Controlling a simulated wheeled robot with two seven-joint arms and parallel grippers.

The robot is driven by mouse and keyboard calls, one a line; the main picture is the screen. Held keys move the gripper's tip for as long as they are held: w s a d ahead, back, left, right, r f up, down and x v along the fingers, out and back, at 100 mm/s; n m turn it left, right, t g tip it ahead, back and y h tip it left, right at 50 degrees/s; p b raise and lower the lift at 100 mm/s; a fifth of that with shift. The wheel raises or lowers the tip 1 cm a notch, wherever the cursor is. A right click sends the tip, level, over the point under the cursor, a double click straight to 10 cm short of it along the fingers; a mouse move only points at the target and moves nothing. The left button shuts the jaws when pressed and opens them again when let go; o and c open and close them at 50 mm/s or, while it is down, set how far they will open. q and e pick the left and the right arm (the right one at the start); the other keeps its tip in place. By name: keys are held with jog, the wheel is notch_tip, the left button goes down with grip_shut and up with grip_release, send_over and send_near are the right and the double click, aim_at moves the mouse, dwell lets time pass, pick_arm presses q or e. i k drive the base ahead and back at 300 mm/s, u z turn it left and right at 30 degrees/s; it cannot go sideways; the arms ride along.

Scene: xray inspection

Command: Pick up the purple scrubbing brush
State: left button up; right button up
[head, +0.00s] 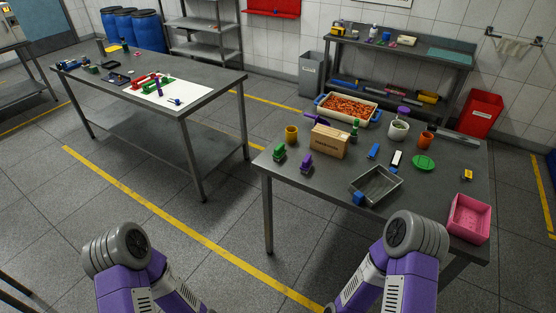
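A long, thin purple item (314,118) lies on the right table (325,185), behind a light wooden box and by the left end of a food tray; it may be the scrubbing brush, but it is too small to be sure. Another purple object (306,163), blocky in shape, stands near the table's left front edge beside a similar green one. A round purple top (403,111) shows behind a whitish pot. My two arms reach in at the bottom left and bottom right, but neither gripper shows.
On the right table are the wooden box (328,141), a blue-rimmed food tray (347,110), a grey metal tray (376,186), a pink bin (468,218), a green bottle (354,131) and cups. A left table (205,83) holds small tools. Open floor lies between the tables.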

aim_at(307, 163)
jog(key=u, duration=0.65)
jog(key=i, duration=0.65)
jog(key=u, duration=0.25)
